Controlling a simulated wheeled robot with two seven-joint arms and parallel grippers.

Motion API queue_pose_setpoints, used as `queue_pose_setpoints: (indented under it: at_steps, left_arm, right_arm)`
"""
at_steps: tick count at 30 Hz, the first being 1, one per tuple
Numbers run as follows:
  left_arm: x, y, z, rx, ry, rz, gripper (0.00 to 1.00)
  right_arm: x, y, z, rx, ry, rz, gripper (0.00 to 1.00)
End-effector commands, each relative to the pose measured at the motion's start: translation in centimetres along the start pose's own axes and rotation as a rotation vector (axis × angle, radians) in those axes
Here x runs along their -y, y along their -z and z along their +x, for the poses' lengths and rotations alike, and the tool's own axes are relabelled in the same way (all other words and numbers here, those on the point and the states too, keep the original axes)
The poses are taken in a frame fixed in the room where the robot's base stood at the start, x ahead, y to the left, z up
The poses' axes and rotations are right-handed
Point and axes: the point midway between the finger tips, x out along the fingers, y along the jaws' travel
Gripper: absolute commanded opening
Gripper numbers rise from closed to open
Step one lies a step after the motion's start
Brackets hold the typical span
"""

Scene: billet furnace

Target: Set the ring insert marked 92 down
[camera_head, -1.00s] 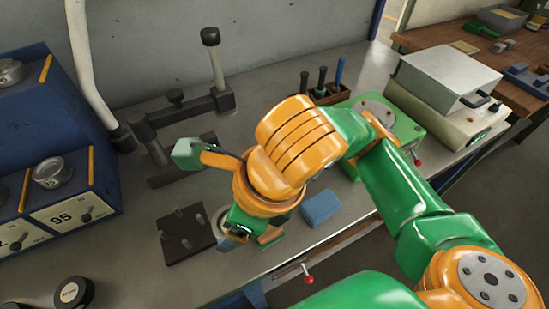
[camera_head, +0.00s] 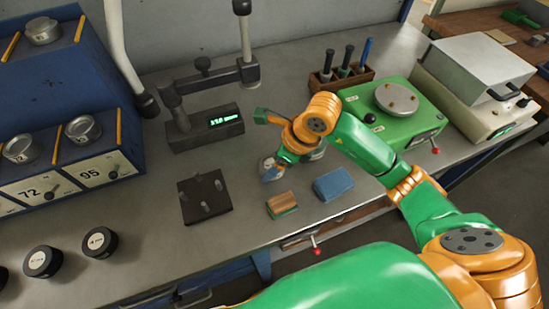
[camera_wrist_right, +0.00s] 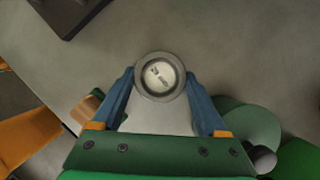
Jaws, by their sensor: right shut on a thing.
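My right gripper (camera_wrist_right: 160,88) has its two blue fingers shut on a round metal ring insert (camera_wrist_right: 160,76). The ring has a pale marked centre, too small to read surely. In the head view, my right gripper (camera_head: 272,170) points down over the grey bench (camera_head: 240,225), right of the gauge stand, with the ring partly visible at the fingers. I cannot tell whether the ring touches the bench. My left gripper is not in view.
A gauge stand (camera_head: 190,130) with a lit green display stands behind. A dark pegged plate (camera_head: 205,197), a wood-and-green block (camera_head: 282,204) and a blue block (camera_head: 334,184) lie nearby. A green machine (camera_head: 395,125) is at right, a blue drawer cabinet (camera_head: 60,115) at left.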

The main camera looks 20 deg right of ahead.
Motion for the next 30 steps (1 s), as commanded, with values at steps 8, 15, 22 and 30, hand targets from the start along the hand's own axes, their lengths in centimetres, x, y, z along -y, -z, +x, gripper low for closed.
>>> queue_pose_setpoints:
  at_steps: [8, 15, 22, 30]
  left_arm:
    - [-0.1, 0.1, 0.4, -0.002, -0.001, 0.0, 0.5]
    - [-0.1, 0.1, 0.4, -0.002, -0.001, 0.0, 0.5]
    - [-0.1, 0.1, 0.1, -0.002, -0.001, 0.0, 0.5]
    - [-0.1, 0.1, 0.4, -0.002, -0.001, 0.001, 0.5]
  right_arm:
    - [0.0, 0.0, 0.2, 0.004, 0.002, -0.001, 0.0]
    - [0.0, 0.1, 0.3, 0.002, 0.0, 0.0, 1.0]
    - [0.1, -0.1, -0.7, 0.003, 0.003, 0.0, 1.0]
    - [0.2, -0.1, -8.2, 0.005, 0.008, -0.001, 1.0]
